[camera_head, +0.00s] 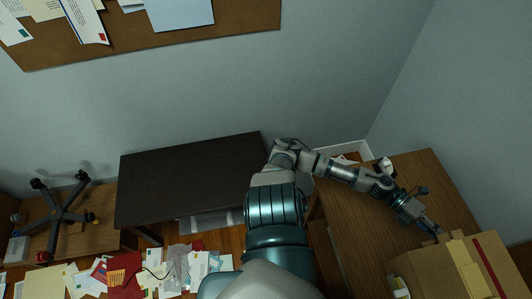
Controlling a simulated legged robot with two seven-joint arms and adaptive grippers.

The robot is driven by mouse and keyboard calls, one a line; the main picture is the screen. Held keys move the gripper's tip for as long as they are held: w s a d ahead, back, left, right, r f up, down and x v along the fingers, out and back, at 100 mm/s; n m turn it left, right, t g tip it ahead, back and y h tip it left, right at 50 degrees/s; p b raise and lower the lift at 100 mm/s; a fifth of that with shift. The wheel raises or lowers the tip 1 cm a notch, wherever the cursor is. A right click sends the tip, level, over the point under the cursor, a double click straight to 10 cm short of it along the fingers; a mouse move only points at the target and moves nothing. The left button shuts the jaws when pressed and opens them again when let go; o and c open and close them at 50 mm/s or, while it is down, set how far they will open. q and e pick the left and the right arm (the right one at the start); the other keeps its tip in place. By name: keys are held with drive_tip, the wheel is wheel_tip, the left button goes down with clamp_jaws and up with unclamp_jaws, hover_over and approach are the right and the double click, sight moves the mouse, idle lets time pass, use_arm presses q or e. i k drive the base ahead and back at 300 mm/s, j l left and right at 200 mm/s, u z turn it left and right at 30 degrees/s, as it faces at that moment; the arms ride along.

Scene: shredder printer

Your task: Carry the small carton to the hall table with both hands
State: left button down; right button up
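A brown cardboard carton (425,272) with a red stripe stands at the lower right, cut off by the picture's edge. It appears to be on or beside a brown wooden table (345,215). My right gripper is not in view. A dark table (190,175) stands against the wall; which table is the hall table is unclear.
The dark table's top is bare. An upturned chair base with casters (62,215) is at the left. Papers and envelopes (135,275) are strewn at the lower left. A small white object (385,164) is by my forearm. A pinboard (150,32) hangs above.

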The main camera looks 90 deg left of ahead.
sight(196, 175)
drive_tip(key=k+l, duration=0.65)
drive_tip(key=k, duration=0.15)
drive_tip(key=k+l+u, duration=0.15)
drive_tip(key=u, duration=2.95)
